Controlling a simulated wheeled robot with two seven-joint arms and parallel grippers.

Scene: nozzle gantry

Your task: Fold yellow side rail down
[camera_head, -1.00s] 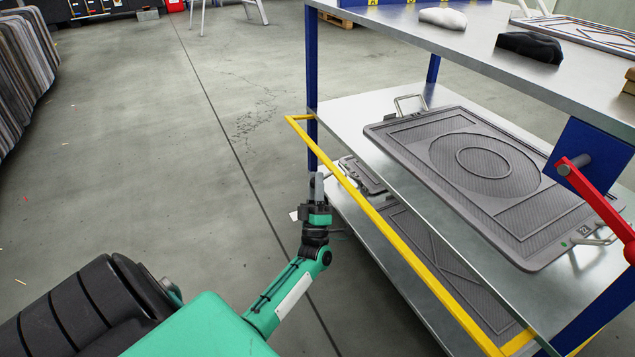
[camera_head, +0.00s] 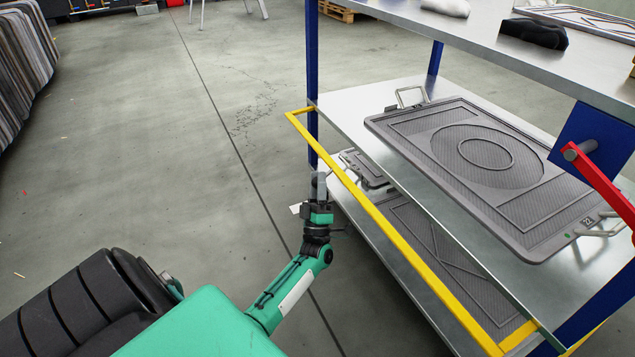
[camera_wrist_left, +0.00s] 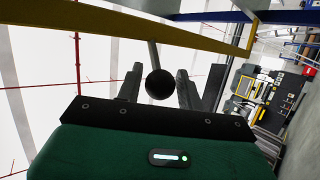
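The yellow side rail (camera_head: 385,232) is a long frame running along the left side of the rack, raised at about the level of the middle shelf. My left gripper (camera_head: 319,184) is upright just left of the rail, near its far end. In the left wrist view the yellow rail (camera_wrist_left: 175,32) crosses above the gripper. A black ball knob (camera_wrist_left: 159,84) on a thin rod sits between the two fingers of my left gripper (camera_wrist_left: 158,90), which look open with a small gap on either side. My right gripper is not in view.
The rack's middle shelf (camera_head: 345,103) holds a grey tray-like plate (camera_head: 475,160); more plates lie on the lower shelf. A red lever (camera_head: 605,185) sticks out at the right. A blue post (camera_head: 312,75) stands behind the rail's far end.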

